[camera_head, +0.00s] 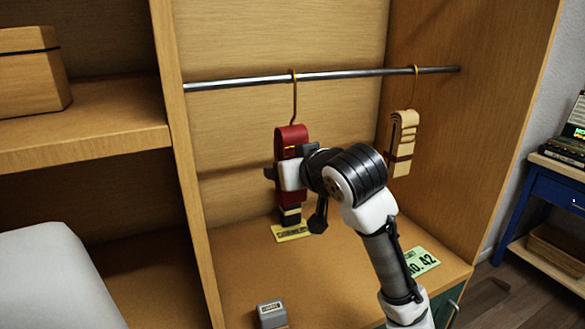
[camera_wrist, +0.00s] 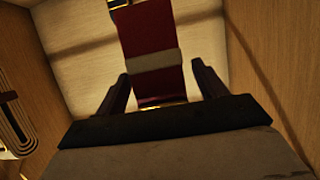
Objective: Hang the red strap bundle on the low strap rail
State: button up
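The red strap bundle (camera_head: 291,138) hangs upright, its yellow hook looped over the metal strap rail (camera_head: 230,81) near the middle. In the wrist view the red strap (camera_wrist: 150,32) with a beige band runs between my fingers. My gripper (camera_head: 288,163) is at the bundle's middle, one dark finger on each side. In the wrist view my gripper (camera_wrist: 160,80) shows gaps between the strap and both fingers, so it looks open around the strap. My gripper and wrist hide part of the bundle in the head view.
A tan strap bundle (camera_head: 402,137) hangs on the rail's right end, near the side wall. A yellow label (camera_head: 291,232), a green "NO. 42" card (camera_head: 421,262) and a small grey block (camera_head: 271,314) are on the cabinet floor. A wooden box (camera_head: 30,75) sits on the left shelf.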

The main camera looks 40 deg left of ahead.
jog(key=b+v, duration=0.2)
jog(key=v, duration=1.1)
jog(key=shift+d+r+b, duration=0.25)
jog(key=shift+d+b, duration=0.05)
jog(key=shift+d, duration=0.05)
